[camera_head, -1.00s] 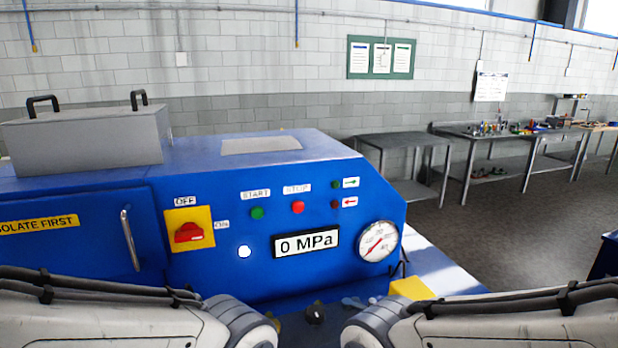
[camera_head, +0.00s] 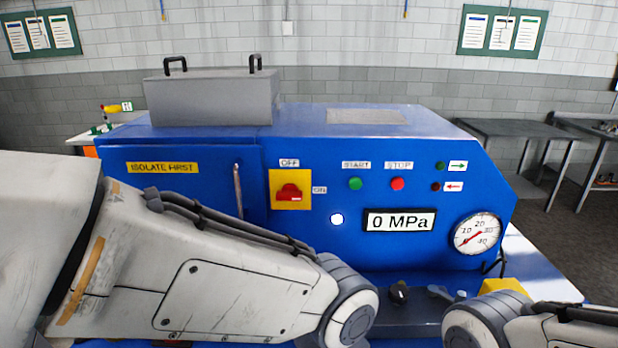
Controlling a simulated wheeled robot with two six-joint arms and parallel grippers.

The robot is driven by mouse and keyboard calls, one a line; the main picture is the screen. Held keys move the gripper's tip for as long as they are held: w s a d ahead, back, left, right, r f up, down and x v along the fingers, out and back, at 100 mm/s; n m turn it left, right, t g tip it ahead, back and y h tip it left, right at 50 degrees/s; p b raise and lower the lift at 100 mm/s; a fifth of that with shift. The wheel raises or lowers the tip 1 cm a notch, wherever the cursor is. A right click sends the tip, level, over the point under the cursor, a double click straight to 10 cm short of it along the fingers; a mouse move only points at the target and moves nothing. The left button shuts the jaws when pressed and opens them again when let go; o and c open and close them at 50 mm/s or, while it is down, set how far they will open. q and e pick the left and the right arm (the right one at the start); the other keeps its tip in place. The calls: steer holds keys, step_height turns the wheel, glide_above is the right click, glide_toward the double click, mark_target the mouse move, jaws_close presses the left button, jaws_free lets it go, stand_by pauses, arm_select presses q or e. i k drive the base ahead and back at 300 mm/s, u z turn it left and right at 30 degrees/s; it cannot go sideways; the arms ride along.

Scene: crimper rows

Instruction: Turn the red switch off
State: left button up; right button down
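The red switch (camera_head: 289,194) is a red rotary knob on a yellow plate on the front of the blue machine (camera_head: 340,160). An OFF label (camera_head: 290,162) sits above the plate and an ON label (camera_head: 319,190) to its right. The knob's handle looks roughly horizontal, with a small pale mark near its right end. My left arm crosses the lower left of the view, below the switch, and my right arm is at the lower right. Neither gripper shows.
A green START button (camera_head: 355,184), a red STOP button (camera_head: 397,184), a 0 MPa display (camera_head: 400,220) and a round gauge (camera_head: 477,234) are right of the switch. A door handle (camera_head: 238,190) stands out to its left. A grey bench (camera_head: 520,130) stands at the back right.

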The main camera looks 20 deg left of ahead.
mark_target(290, 191)
steer(key=z, duration=0.95)
steer(key=k, duration=1.35)
steer(key=u, duration=1.45)
steer(key=i, duration=0.5)
steer(key=u, duration=0.05)
